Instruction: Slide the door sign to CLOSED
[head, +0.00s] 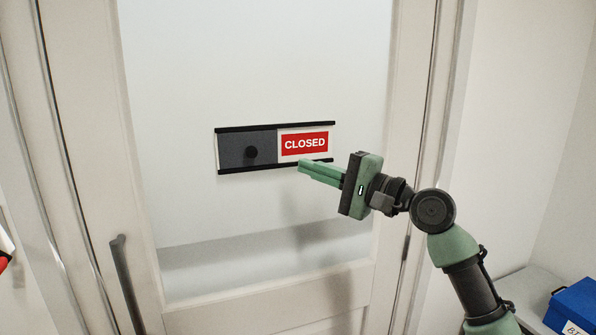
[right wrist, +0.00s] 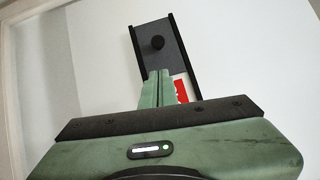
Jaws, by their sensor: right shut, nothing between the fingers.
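The door sign (head: 276,127) is a black-railed frame on the glass of the door. Its grey sliding cover (head: 235,152) with a round black knob (head: 251,152) sits at the left half. The right half shows a red panel reading CLOSED (head: 304,143). My right gripper (head: 302,169) is shut and empty, its fingertips just below the sign's lower right edge in the head view. In the right wrist view, the fingers (right wrist: 157,76) overlap part of the sign, with the knob (right wrist: 157,42) beyond them and the red panel (right wrist: 181,90) partly hidden. My left gripper is out of view.
The door has a pale frame and a dark vertical handle (head: 126,280) at lower left. A blue box (head: 573,305) stands on a grey surface at lower right. The glass around the sign is clear.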

